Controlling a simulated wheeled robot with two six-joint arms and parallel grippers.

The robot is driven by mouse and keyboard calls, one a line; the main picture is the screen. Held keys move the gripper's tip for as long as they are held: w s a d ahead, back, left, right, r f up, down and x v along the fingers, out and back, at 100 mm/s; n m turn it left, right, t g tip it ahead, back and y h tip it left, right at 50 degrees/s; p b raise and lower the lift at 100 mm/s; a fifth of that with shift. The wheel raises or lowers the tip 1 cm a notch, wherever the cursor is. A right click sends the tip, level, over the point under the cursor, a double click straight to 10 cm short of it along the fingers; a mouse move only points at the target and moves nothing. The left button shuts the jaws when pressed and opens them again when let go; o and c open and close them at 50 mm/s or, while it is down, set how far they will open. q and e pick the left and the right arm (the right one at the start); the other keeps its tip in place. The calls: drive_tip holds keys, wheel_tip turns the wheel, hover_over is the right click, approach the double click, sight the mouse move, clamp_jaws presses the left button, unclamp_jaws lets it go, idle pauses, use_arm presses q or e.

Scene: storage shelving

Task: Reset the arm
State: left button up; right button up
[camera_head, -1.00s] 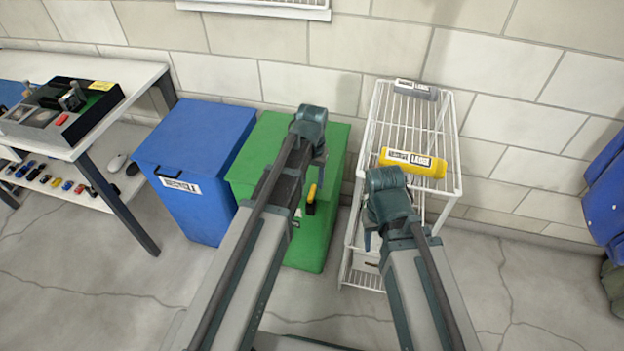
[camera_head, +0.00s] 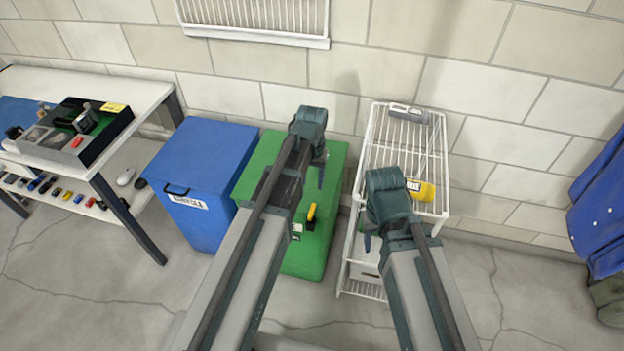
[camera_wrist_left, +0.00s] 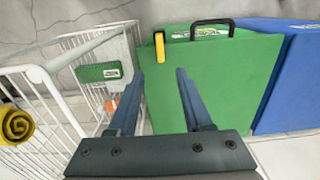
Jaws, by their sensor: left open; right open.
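My two arms reach forward in the head view. My left gripper (camera_head: 320,170) hangs in front of the green bin (camera_head: 325,232), mostly seen from behind. In the left wrist view its two fingers (camera_wrist_left: 158,78) are apart with nothing between them, and the green bin (camera_wrist_left: 215,85) stands beyond. My right gripper (camera_head: 369,236) hangs by the white wire rack (camera_head: 385,150), mostly hidden by its own wrist; nothing shows in it. A yellow labelled item (camera_head: 424,191) lies on the rack's top shelf, partly hidden by my right wrist.
A grey item (camera_head: 408,112) lies at the rack's back. A blue bin (camera_head: 200,165) and a white table (camera_head: 60,85) with a device stand left. Blue cloth (camera_head: 600,210) hangs at the right. A green labelled item (camera_wrist_left: 103,73) shows in the rack. Floor (camera_head: 530,310) at the right is clear.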

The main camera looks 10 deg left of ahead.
use_arm(q)
drive_tip(key=s+d+r+m+p, duration=0.1)
drive_tip(key=s+d+r+p, duration=0.1)
drive_tip(key=s, duration=0.3)
drive_tip(key=s+d+r+m+p, duration=0.1)
drive_tip(key=s+d+r+p, duration=0.2)
drive_tip(key=s, duration=0.3)
drive_tip(key=s+d+r+m+y+p, duration=0.1)
drive_tip(key=s+d+r+p, duration=0.2)
drive_tip(key=s, duration=0.2)
drive_tip(key=shift+s+d+r+p, duration=0.15)
drive_tip(key=shift+d+r+p, duration=0.05)
drive_tip(key=shift+r+p, duration=0.2)
